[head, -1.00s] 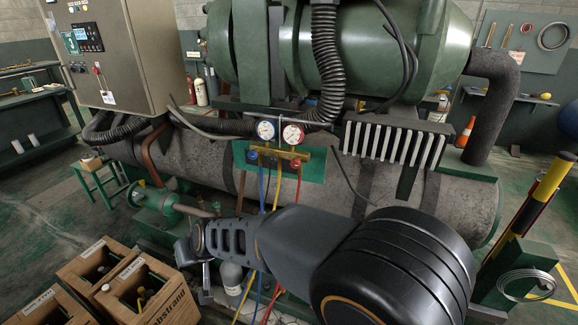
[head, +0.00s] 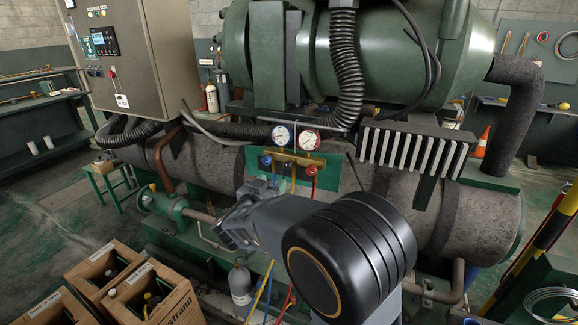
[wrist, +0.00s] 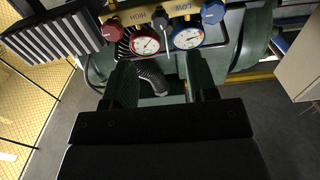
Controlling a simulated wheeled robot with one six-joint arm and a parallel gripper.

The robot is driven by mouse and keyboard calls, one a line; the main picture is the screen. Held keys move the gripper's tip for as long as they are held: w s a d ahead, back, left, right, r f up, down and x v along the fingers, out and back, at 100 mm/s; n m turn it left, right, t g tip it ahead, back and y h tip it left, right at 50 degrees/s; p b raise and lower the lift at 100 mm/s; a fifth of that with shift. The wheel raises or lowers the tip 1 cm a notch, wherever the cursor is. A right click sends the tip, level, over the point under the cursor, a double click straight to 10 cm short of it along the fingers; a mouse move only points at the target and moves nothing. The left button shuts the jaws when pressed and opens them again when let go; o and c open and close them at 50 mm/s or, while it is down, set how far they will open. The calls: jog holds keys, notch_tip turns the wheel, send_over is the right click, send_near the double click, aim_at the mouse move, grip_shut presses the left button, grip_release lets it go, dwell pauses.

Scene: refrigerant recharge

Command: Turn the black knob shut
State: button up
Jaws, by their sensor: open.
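The brass manifold shows in the head view (head: 297,158) on a green plate, below two gauges. In the wrist view it appears upside down at the top (wrist: 180,12). A small black knob (wrist: 160,18) sits mid-manifold there, between a red knob (wrist: 112,30) and a blue knob (wrist: 213,13). In the head view the black knob is too small to make out surely. My gripper (head: 232,226) is left of and below the manifold in the head view. In the wrist view its two fingers (wrist: 161,68) are apart, empty, and not touching the knob.
Yellow, blue and red hoses hang below the manifold. A finned grey block (head: 415,147) is to its right. A grey cylinder (head: 240,286) stands under my gripper.

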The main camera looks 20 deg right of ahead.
aim_at(287, 167)
jog(key=x, duration=1.1)
jog(key=shift+w+d, duration=0.2)
jog(key=shift+w, duration=0.1)
jog(key=shift+c, duration=0.3)
jog(key=c, duration=0.9)
